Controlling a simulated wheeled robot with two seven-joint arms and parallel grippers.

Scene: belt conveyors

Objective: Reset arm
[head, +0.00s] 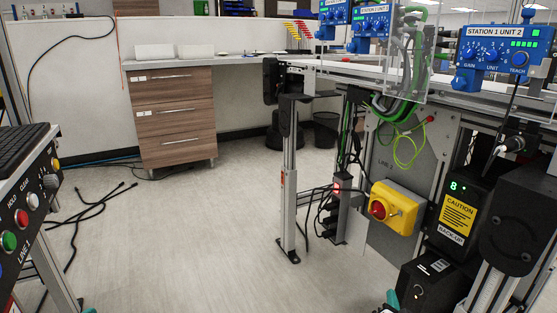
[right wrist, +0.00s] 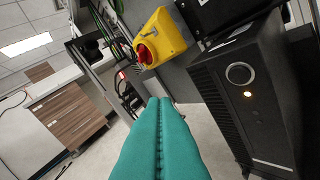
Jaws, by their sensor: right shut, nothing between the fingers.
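My right gripper (right wrist: 159,102) fills the lower middle of the right wrist view. Its two teal fingers lie flat together along a seam, with nothing between them. In the head view only its teal tip (head: 392,299) shows at the bottom edge, left of a black box (head: 430,280).
A yellow box with a red knob (head: 397,208) is on the grey panel, also ahead in the wrist view (right wrist: 165,38). The conveyor frame (head: 400,80) stands right, a button panel (head: 30,210) left. Cables (head: 85,215) lie on the otherwise clear floor. Drawers (head: 175,118) stand behind.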

